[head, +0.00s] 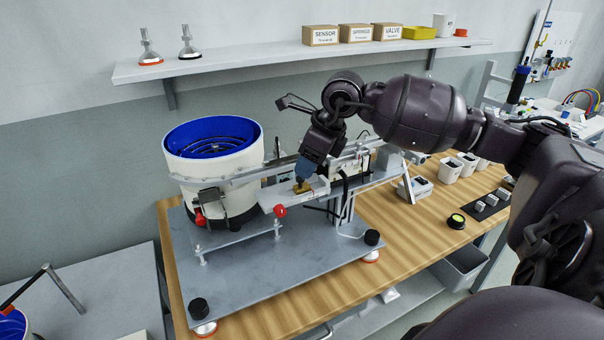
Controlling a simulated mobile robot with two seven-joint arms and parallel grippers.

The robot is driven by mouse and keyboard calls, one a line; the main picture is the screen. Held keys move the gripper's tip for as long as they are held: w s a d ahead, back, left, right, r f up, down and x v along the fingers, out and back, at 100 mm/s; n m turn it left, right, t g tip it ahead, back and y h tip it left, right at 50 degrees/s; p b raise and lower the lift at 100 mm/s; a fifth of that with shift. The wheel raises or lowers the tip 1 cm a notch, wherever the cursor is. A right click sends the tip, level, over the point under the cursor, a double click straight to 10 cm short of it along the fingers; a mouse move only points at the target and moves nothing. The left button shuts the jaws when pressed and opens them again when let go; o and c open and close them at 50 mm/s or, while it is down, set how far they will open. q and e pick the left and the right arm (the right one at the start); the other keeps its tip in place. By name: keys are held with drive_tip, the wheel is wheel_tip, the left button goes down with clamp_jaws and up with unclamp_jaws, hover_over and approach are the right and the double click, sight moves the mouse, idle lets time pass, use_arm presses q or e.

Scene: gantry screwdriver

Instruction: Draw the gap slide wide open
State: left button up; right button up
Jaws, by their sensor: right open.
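My right arm reaches in from the right. Its gripper (302,180) points down over the grey track of the feeder, close above a small brass-coloured block (303,189), which may be the gap slide. The jaws are open, but they are small and dark here. I cannot tell whether they touch the block or stand around it. A red ball knob (280,211) sits at the front of the track just left of the block. The white bowl feeder (212,165) with a blue inside stands to the left. My left gripper is out of view.
A second red knob (199,219) hangs at the bowl's front. The grey base plate (260,275) is largely bare in front. White cups (449,169) and a black-and-yellow round piece (456,221) are on the wooden table at right. A wall shelf (250,62) runs behind.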

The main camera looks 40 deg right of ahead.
sight(302, 183)
drive_tip(key=shift+x, duration=1.65)
drive_tip(key=shift+c, duration=0.3)
clamp_jaws()
